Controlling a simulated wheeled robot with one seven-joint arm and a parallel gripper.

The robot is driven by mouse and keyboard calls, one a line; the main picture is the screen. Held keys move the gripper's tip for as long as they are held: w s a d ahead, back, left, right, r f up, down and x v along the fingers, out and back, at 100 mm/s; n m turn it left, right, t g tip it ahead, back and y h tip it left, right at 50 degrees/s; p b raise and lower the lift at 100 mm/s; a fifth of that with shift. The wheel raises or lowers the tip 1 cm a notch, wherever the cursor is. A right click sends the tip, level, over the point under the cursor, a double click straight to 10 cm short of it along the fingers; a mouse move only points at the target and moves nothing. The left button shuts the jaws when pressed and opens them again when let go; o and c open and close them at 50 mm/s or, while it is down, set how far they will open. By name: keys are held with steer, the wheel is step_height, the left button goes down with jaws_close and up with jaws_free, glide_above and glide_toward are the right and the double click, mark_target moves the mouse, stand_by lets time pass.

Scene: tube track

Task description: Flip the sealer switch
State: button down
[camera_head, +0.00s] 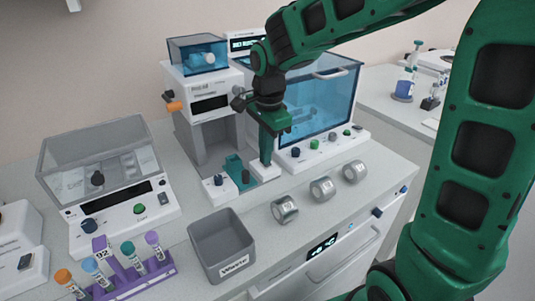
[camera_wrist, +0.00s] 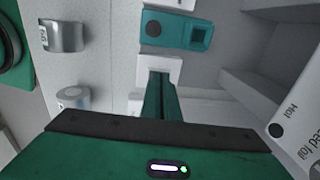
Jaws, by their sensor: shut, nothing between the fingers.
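The sealer appears to be the white machine (camera_head: 207,103) with a blue clear-sided top and an orange-tipped knob (camera_head: 175,106) on its left side. At its front is a low base with a teal block (camera_head: 240,168) between two white blocks. The left white block (camera_head: 218,190) carries a small dark knob or switch; the top of the right one (camera_head: 265,174) is partly hidden by my gripper. My gripper (camera_head: 266,160) points down, shut and empty, at the right white block. In the wrist view, my fingers (camera_wrist: 159,100) overlap that block; contact cannot be told.
A blue-windowed cabinet (camera_head: 318,105) stands close right of my gripper. Several metal rings (camera_head: 322,189) lie in front. A grey waste bin (camera_head: 221,245), a purple tube rack (camera_head: 130,280) and a lidded device (camera_head: 105,180) stand to the left.

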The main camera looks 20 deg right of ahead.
steer(key=shift+w+f, duration=0.1)
steer(key=shift+w+r, duration=0.8)
steer(key=shift+r, duration=0.05)
step_height(320, 180, up, 12)
steer(key=s, duration=0.2)
steer(key=shift+s+d+r, duration=0.15)
steer(key=shift+s+r, duration=0.05)
steer(key=shift+s, duration=0.2)
